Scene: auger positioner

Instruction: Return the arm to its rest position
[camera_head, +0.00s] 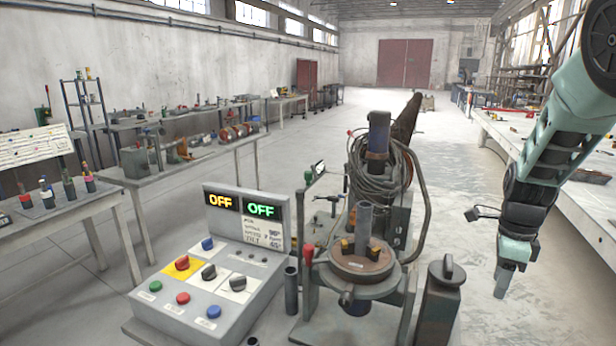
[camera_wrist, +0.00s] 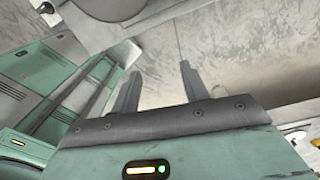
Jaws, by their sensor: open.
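My arm hangs down at the right side of the head view, with my gripper (camera_head: 505,280) at its lower end, pointing at the floor. It is to the right of the machine and apart from it. In the wrist view my gripper (camera_wrist: 157,95) shows two grey fingers spread apart with nothing between them. The positioner (camera_head: 362,265), with its round brown table and upright grey tube, stands in the middle of the head view. A sloped control box (camera_head: 225,265) to its left shows two lit OFF displays (camera_head: 242,204).
A dark canister (camera_head: 440,300) stands between the machine and my gripper. A long white bench (camera_head: 535,150) runs along the right, behind my arm. Workbenches (camera_head: 200,150) line the left wall. Pale floor (camera_head: 480,320) is clear around my gripper.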

